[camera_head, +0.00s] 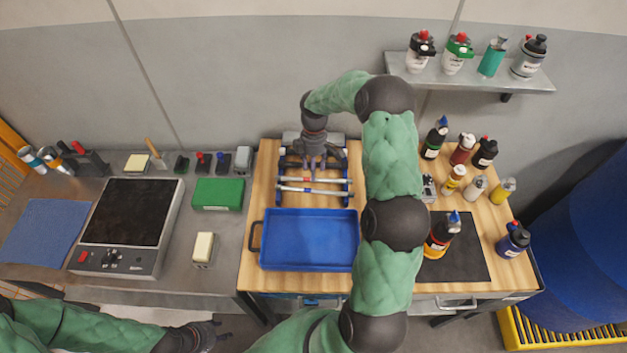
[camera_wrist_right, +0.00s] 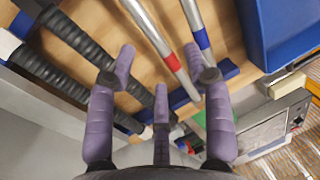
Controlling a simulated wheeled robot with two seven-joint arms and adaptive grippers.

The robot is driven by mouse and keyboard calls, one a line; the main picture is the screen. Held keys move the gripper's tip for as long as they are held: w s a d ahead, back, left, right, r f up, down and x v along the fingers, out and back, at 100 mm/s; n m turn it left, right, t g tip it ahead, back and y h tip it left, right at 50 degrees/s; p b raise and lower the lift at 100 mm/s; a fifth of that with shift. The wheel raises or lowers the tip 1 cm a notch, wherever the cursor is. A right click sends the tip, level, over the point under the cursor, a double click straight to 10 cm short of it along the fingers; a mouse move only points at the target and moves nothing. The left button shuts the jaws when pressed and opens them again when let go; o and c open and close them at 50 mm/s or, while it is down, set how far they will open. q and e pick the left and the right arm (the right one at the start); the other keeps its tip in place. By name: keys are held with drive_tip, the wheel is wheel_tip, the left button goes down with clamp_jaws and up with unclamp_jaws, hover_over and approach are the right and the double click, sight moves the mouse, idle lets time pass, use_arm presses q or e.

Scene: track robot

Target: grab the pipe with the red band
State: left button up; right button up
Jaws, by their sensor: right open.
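The pipe with the red band (camera_wrist_right: 172,62) is a silver tube; in the right wrist view its band lies between and beyond my fingertips. In the head view this pipe (camera_head: 323,180) lies across a blue rack (camera_head: 346,171). Beside it lies a silver pipe with a blue band (camera_wrist_right: 202,40), nearer the tray. My right gripper (camera_wrist_right: 165,74) is open and empty, with purple fingers spread above the rack; it also shows in the head view (camera_head: 313,170). Contact with the pipe cannot be told. My left gripper (camera_head: 212,331) is low at the bottom left, its fingers unclear.
A blue tray (camera_head: 310,266) stands in front of the rack on the wooden table. Dark-gripped bars (camera_wrist_right: 75,38) lie at the rack's back side. Several bottles (camera_head: 455,180) stand to the right of my right arm. A green box (camera_head: 217,194) is left of the rack.

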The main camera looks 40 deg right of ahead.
wheel_tip(320, 180, down, 3)
drive_tip(key=shift+s+a+f, duration=0.15)
drive_tip(key=shift+f, duration=0.05)
clamp_jaws()
drive_tip(key=shift+r, duration=0.1)
